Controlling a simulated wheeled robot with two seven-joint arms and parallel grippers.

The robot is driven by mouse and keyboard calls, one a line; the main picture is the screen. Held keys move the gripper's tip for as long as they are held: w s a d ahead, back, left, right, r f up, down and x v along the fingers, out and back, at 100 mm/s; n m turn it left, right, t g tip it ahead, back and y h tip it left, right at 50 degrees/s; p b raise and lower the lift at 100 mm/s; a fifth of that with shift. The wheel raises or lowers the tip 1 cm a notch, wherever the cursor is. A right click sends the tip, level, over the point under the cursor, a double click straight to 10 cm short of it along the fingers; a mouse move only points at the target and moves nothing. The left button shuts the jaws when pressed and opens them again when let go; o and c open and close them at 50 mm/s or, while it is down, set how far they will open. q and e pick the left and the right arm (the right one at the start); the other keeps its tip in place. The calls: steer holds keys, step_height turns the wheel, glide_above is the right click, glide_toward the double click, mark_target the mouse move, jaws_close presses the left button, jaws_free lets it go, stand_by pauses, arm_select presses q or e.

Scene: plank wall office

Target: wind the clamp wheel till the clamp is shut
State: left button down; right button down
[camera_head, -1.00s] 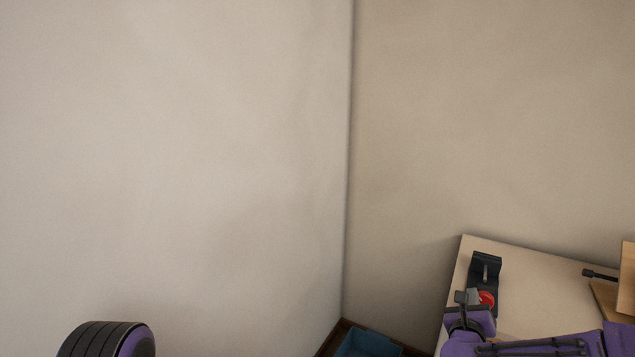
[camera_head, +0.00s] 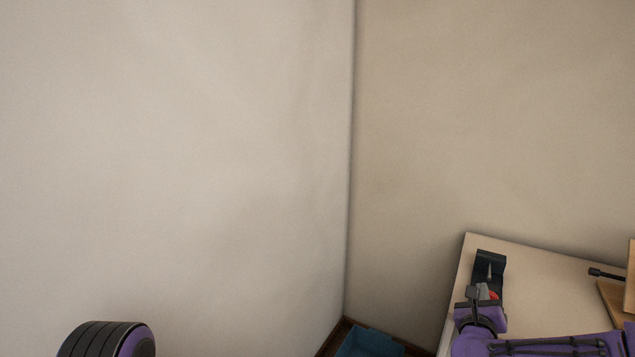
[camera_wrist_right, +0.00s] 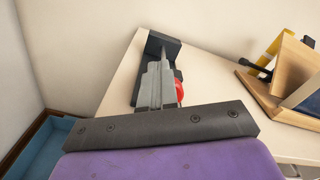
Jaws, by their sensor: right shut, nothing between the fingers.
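The clamp (camera_head: 489,259) is a dark bracket on the pale table at the lower right, with a pointed grey spindle. Its red wheel (camera_head: 494,295) shows only in part behind my right gripper. My right gripper (camera_head: 478,291) is shut and empty, at the near side of the wheel. In the right wrist view the shut fingers (camera_wrist_right: 155,84) overlap the clamp (camera_wrist_right: 166,41), and the red wheel (camera_wrist_right: 179,87) peeks out at their right. I cannot tell whether the fingers touch the wheel. My left gripper is out of view.
The pale table (camera_head: 545,285) stands against the wall. A wooden stand (camera_wrist_right: 268,95) and a black-ended rod (camera_head: 604,274) are at the right. A blue bin (camera_head: 368,343) sits on the floor left of the table. The table surface between clamp and stand is bare.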

steer(key=shift+s+d, duration=0.2)
steer(key=shift+d, duration=0.15)
steer(key=shift+r, duration=0.3)
steer(key=v, duration=0.6)
steer(key=shift+w+a+r, duration=0.1)
